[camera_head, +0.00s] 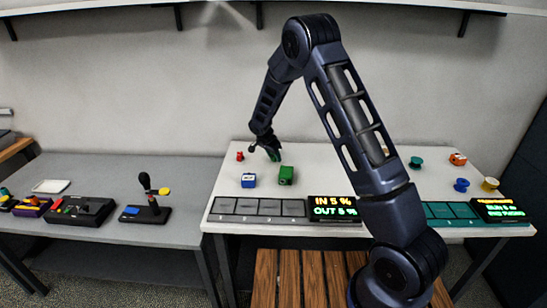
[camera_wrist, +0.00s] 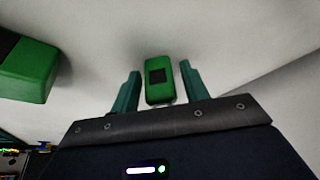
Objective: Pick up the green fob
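The green fob (camera_wrist: 159,83), a small rounded block with a dark square on its face, shows in the wrist view between the two teal fingers of my gripper (camera_wrist: 158,82). Gaps show on both sides of the fob, so the fingers are open and do not visibly touch it. In the head view my gripper (camera_head: 266,156) is low over the back left of the white table. The fob is mostly hidden or too small to make out for sure there.
A larger green block (camera_head: 286,175) stands close in front of my gripper; it also shows in the wrist view (camera_wrist: 30,72). A blue block (camera_head: 249,180) and a small red piece (camera_head: 240,156) are nearby. Grey tiles (camera_head: 258,207) and a display (camera_head: 333,208) line the front edge.

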